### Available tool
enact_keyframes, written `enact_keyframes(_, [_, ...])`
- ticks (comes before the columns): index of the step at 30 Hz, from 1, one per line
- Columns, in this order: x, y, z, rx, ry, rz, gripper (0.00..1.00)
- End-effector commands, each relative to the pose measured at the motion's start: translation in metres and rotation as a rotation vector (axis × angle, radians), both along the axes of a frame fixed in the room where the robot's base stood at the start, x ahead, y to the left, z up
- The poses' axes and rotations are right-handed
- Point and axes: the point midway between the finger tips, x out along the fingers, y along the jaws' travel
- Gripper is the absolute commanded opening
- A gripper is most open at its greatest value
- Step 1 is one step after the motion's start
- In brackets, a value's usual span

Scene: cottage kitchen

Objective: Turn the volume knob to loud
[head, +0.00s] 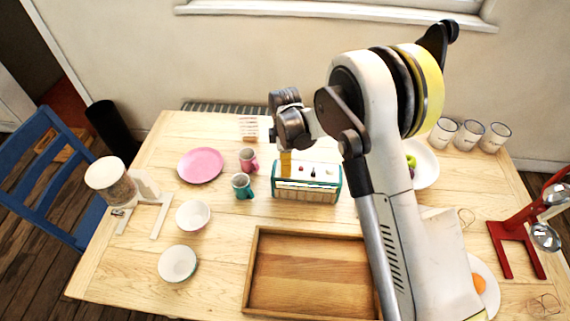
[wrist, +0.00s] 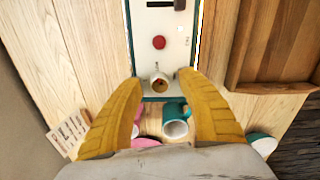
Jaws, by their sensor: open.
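The radio-like box (head: 308,190) has a teal frame and pale top, and stands on the table behind the wooden tray. In the head view my gripper (head: 286,164) is over the box's left end.
A teal mug (head: 242,187) and a pink mug (head: 248,160) stand close left of the box. The wooden tray (head: 252,275) lies in front. A pink plate (head: 200,165) and bowls (head: 193,215) are further left. Several canisters (head: 468,135) stand at the back right.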

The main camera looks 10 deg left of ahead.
Motion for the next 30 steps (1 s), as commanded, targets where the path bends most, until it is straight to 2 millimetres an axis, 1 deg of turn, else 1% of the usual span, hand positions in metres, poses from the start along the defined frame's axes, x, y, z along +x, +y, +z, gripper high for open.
enact_keyframes(2, [0.0000,0.0000,0.0002,0.000,0.000,0.000,0.46])
enact_keyframes(5, [0.0000,0.0000,0.0003,0.000,0.000,0.000,0.17])
enact_keyframes(6, [0.0000,0.0000,0.0003,0.000,0.000,0.000,0.04])
enact_keyframes(7, [0.0000,0.0000,0.0003,0.000,0.000,0.000,0.00])
enact_keyframes(14, [0.0000,0.0000,0.0003,0.000,0.000,-0.006,0.00])
enact_keyframes(20, [0.0000,0.0000,-0.0006,0.000,0.000,-0.058,0.00])
enact_keyframes(26, [0.0000,0.0000,-0.0012,0.000,0.000,-0.183,0.00])
enact_keyframes(30, [0.0002,0.0001,-0.0016,0.000,0.000,-0.307,0.00])
